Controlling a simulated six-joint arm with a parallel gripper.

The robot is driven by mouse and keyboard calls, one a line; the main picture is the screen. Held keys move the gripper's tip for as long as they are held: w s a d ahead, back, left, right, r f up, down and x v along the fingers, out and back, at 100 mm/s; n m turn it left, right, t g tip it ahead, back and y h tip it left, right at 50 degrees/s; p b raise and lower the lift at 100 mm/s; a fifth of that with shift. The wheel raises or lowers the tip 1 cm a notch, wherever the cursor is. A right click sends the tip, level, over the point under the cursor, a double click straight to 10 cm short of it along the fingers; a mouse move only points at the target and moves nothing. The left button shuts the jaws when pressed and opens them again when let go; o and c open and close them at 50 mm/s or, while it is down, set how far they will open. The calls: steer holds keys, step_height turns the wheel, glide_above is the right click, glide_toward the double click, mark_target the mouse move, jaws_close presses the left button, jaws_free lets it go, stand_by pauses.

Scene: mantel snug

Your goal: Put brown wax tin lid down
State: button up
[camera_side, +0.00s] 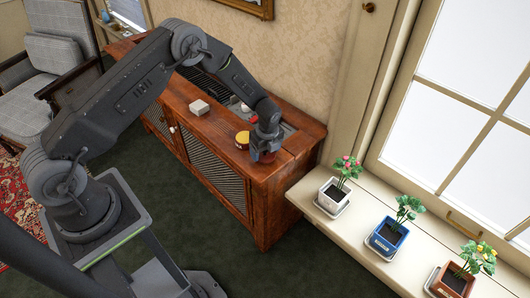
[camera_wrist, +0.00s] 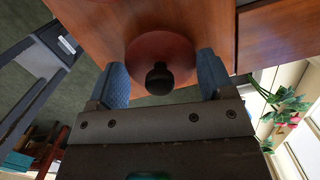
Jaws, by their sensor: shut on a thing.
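The brown wax tin lid (camera_wrist: 160,48) is a round red-brown disc with a black knob in the wrist view. My gripper (camera_wrist: 164,80) is shut on it, with a blue fingertip at either side. In the side view my gripper (camera_side: 265,150) points down at the right end of the wooden cabinet (camera_side: 225,131), close to its front edge. Only a small reddish bit of the lid shows there below the fingers. I cannot tell whether the lid touches the cabinet top.
A small pale block (camera_side: 199,107) lies farther left on the cabinet top, with bare wood between it and the yellow tin. A dark slatted rack is partly hidden behind my arm. Several potted plants stand on the windowsill (camera_side: 330,228) to the right.

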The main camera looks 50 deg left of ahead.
steer(key=shift+f, duration=0.7)
steer(key=shift+f, duration=0.15)
steer(key=o, duration=0.9)
